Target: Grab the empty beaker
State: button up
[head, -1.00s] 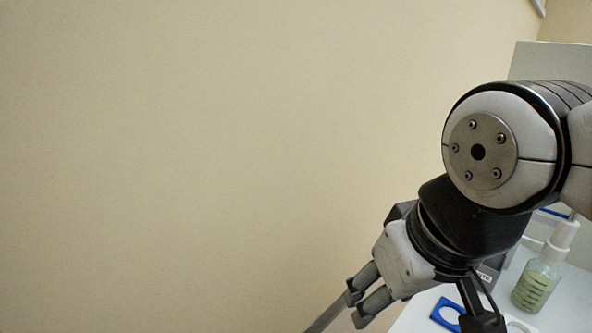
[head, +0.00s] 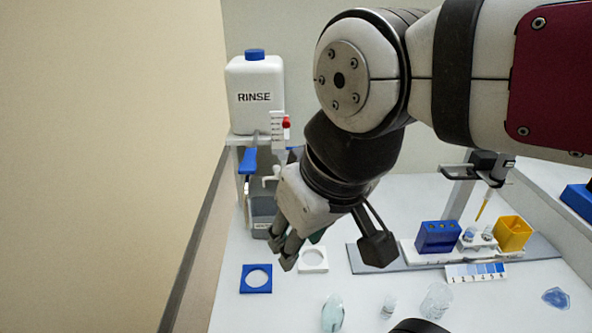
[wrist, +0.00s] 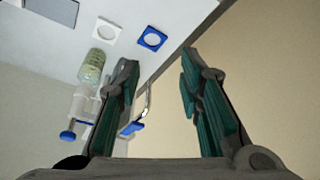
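A clear glass vessel that looks like an empty beaker (head: 437,300) stands at the front of the white worktop in the head view. Clear glassware (head: 332,313) and a small clear vial (head: 388,306) stand to its left. I cannot tell for sure which are empty. My gripper (head: 282,252) is over the left part of the worktop, behind and left of this glassware, and apart from it. The wrist view shows my gripper (wrist: 158,72) open, with nothing between its teal-padded fingers. The clear glassware does not show in the wrist view.
A blue square ring (head: 256,279) and a white one (head: 314,261) lie near my gripper. A RINSE bottle (head: 256,95) stands on a shelf behind. A bottle of greenish liquid (wrist: 92,66) shows in the wrist view. Blue (head: 437,238) and yellow (head: 513,235) racks stand right.

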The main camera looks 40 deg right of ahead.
aim_at(438, 298)
jog(key=z, duration=1.45)
jog(key=k+j+z, duration=0.15)
jog(key=k, duration=0.3)
jog(key=k+j+z, duration=0.1)
jog(key=k+j, duration=0.15)
jog(key=k, duration=0.25)
